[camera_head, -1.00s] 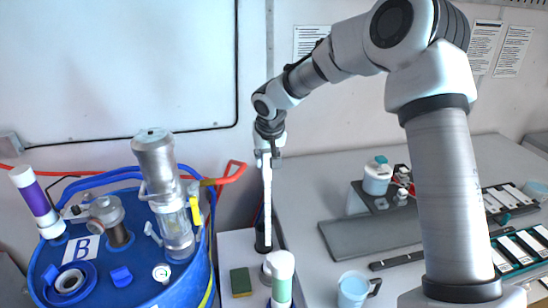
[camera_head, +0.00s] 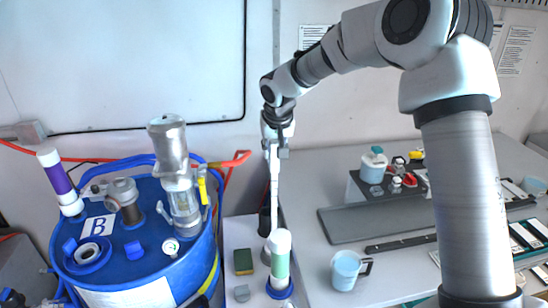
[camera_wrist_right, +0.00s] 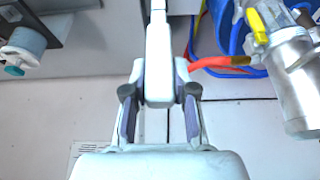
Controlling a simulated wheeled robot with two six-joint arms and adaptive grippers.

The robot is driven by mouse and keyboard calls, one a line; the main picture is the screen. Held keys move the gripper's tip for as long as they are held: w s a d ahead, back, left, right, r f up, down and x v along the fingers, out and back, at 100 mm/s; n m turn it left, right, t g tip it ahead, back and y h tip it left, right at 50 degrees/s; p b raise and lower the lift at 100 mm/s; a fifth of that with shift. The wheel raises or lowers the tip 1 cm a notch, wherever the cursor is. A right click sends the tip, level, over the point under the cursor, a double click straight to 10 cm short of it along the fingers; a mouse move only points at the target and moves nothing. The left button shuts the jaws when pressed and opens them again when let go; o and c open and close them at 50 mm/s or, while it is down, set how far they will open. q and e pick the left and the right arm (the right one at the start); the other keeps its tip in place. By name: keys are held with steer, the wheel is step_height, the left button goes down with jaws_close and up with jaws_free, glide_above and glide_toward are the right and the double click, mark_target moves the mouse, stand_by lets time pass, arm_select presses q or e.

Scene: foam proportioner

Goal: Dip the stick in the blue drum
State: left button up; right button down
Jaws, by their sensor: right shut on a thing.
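The stick (camera_head: 274,190) is long, thin and white and hangs almost upright. My right gripper (camera_head: 275,150) is shut on its upper end. The stick also shows in the right wrist view (camera_wrist_right: 158,45), running up between the fingers (camera_wrist_right: 158,92). Its lower end comes down beside a dark holder (camera_head: 264,221) and behind a white and green bottle (camera_head: 280,262), so its tip is hidden. The blue drum (camera_head: 132,266), with a B label on its lid, stands to the left, apart from the stick. I do not see my left gripper clearly.
A light blue mug (camera_head: 346,270) stands on the grey bench (camera_head: 310,235).

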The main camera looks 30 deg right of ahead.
step_height(320, 180, up, 9)
steer(key=shift+w+f, duration=0.1)
steer(key=shift+w, duration=0.05)
steer(key=shift+w+d, duration=0.1)
steer(key=shift+w, duration=0.05)
stand_by(0.4)
